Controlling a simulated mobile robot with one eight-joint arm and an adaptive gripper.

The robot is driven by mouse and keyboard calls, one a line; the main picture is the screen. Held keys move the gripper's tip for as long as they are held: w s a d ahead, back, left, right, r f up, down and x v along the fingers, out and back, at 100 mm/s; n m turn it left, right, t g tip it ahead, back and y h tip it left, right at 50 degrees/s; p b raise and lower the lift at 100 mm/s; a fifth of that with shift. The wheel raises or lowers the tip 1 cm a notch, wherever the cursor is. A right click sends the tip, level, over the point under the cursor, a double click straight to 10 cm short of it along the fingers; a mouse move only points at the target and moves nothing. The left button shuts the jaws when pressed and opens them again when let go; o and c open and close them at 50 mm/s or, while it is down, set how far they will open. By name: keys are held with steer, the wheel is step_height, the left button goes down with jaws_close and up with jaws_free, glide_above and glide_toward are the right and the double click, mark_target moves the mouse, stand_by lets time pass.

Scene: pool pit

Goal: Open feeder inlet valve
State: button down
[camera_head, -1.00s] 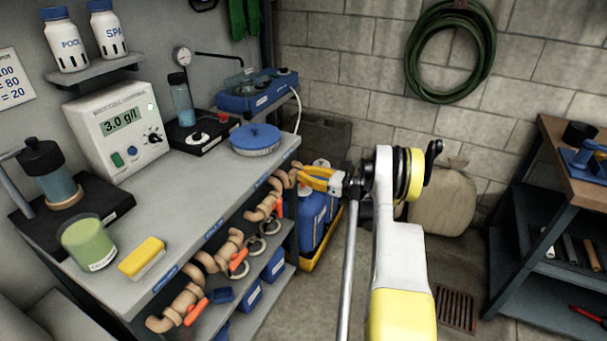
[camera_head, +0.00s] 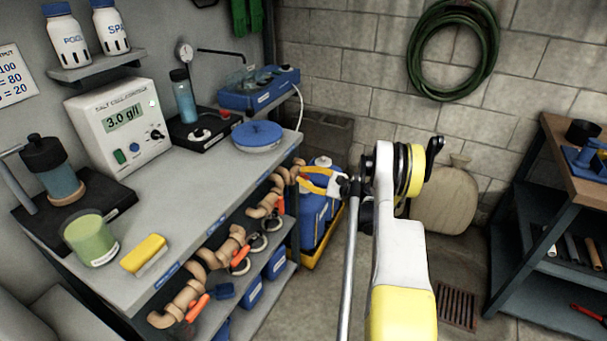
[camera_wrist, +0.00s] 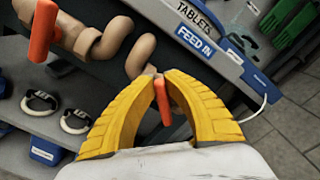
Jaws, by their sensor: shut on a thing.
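The feeder inlet valve is on the tan pipe below the bench edge, by the "FEED IN" label (camera_wrist: 193,40) in the wrist view. Its orange handle (camera_wrist: 163,101) stands between the yellow fingertips of my gripper (camera_wrist: 158,82), which is shut on it. In the head view my gripper (camera_head: 302,177) is at the far end of the pipe row. The gripped handle cannot be made out there. Other orange valve handles (camera_head: 278,205) (camera_head: 239,256) (camera_head: 197,308) hang along the same row. One of them also shows in the wrist view (camera_wrist: 43,30).
The bench top (camera_head: 205,185) carries a salt controller (camera_head: 120,125), a blue-lidded tub (camera_head: 257,136) and a yellow sponge (camera_head: 143,253). Blue containers (camera_head: 312,215) stand beside and below my gripper. A second bench (camera_head: 520,220) is at right. Open floor lies between.

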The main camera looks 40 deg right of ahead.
steer(key=n, duration=0.3)
steer(key=f+n, duration=0.1)
steer(key=shift+s+a+n, duration=0.1)
steer(key=shift+a+n, duration=0.2)
steer(key=shift+a+f+n, duration=0.1)
steer(key=shift+f+n, duration=0.2)
steer(key=shift+n, duration=0.75)
steer(key=shift+f+n, duration=0.25)
steer(key=shift+n, duration=0.8)
steer(key=c, duration=1.4)
jaws_free()
steer(key=v, duration=1.2)
